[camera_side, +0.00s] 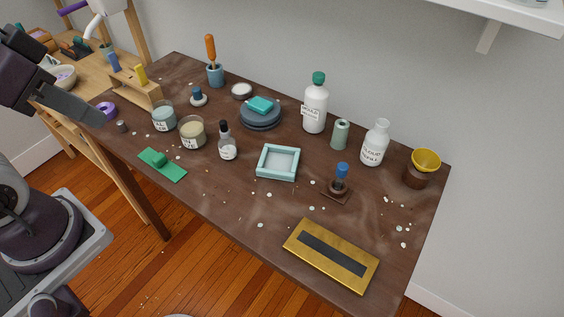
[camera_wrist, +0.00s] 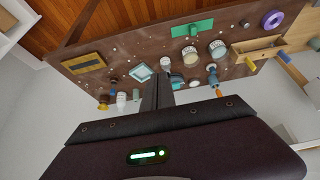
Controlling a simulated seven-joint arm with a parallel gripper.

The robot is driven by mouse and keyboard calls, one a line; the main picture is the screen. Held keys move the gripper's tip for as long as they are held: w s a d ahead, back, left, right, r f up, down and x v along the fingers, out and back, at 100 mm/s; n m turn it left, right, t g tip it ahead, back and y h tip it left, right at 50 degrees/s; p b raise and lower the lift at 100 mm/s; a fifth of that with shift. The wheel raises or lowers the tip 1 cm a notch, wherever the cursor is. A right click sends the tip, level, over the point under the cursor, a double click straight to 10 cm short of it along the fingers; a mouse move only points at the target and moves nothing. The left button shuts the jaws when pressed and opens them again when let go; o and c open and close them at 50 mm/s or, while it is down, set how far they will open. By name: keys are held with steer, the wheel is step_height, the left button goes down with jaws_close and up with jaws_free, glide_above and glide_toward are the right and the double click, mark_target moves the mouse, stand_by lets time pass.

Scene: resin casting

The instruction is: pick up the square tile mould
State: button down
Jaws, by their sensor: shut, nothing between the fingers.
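The square tile mould (camera_side: 276,177) is a pale blue, shallow square frame with a light grey inside. It lies flat near the middle of the brown table in the side view, and it also shows in the wrist view (camera_wrist: 142,72), left of the fingers. My gripper (camera_side: 102,119) is at the far left of the side view, above the table's left end and well away from the mould. In the wrist view its dark fingers (camera_wrist: 158,88) are together with nothing between them. Nothing hides the mould in the side view.
A dropper bottle (camera_side: 228,148) stands left of the mould, and a blue-topped stamp (camera_side: 341,178) stands to its right. Blue discs (camera_side: 260,118) and a tall white bottle (camera_side: 315,105) are behind. A brass tray (camera_side: 310,268) lies at front right. Pale specks dot the table.

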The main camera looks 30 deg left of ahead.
jaws_free()
stand_by(0.5)
steer(key=w+a+f+m+g+y, duration=0.3)
steer(key=f+m+g+y, duration=0.1)
steer(key=f+m, duration=0.15)
steer(key=m+t+y, duration=0.5)
steer(key=m+t, duration=0.3)
steer(key=m, duration=1.2)
glide_toward(282, 153)
steer(key=s+a+r, duration=0.5)
steer(key=a+r, duration=0.3)
steer(key=a, duration=0.2)
steer(key=d+f+m+t+h, duration=0.1)
steer(key=d+f+m, duration=0.1)
steer(key=d+f+m+t+h, duration=0.1)
steer(key=d+f+m, duration=0.1)
steer(key=d+f, duration=0.1)
steer(key=w+d+f+m+t+h, duration=0.1)
steer(key=d+f+m, duration=0.1)
steer(key=shift+w+d+f+h, duration=0.1)
steer(key=shift+d+f+h, duration=0.1)
steer(key=shift+d+h, duration=0.15)
steer(key=x, duration=0.7)
steer(key=shift+d+f, duration=0.15)
steer(key=shift+d, duration=0.05)
